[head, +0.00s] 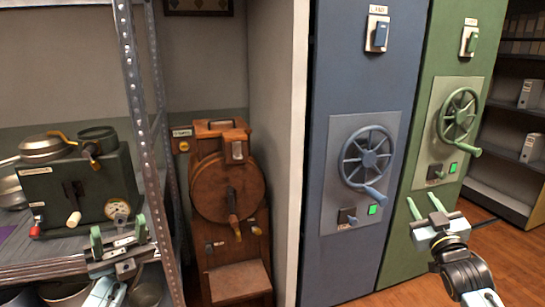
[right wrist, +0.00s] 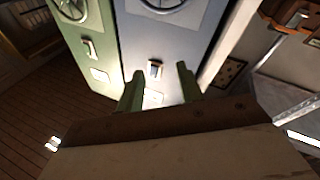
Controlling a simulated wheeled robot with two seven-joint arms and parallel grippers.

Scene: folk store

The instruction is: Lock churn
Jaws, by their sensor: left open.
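The churn (head: 228,188) is a brown wooden drum on a wooden stand, between the metal shelf and a pale wall post. A crank handle (head: 234,224) hangs down on its round front, and a light metal plate (head: 237,151) is at its top. A brown wooden piece that looks like the churn (right wrist: 285,12) shows at the top right of the right wrist view. My left gripper (head: 119,236) is open and empty, left of the churn, in front of the shelf. My right gripper (head: 424,204) is open and empty, in front of the green cabinet, far right of the churn.
A blue cabinet (head: 340,100) and a green cabinet (head: 440,75) with handwheels stand right of the churn. The metal shelf upright (head: 146,150) stands between my left gripper and the churn. A dark green machine (head: 75,190) sits on the shelf. Wooden floor (head: 400,285) is open at front right.

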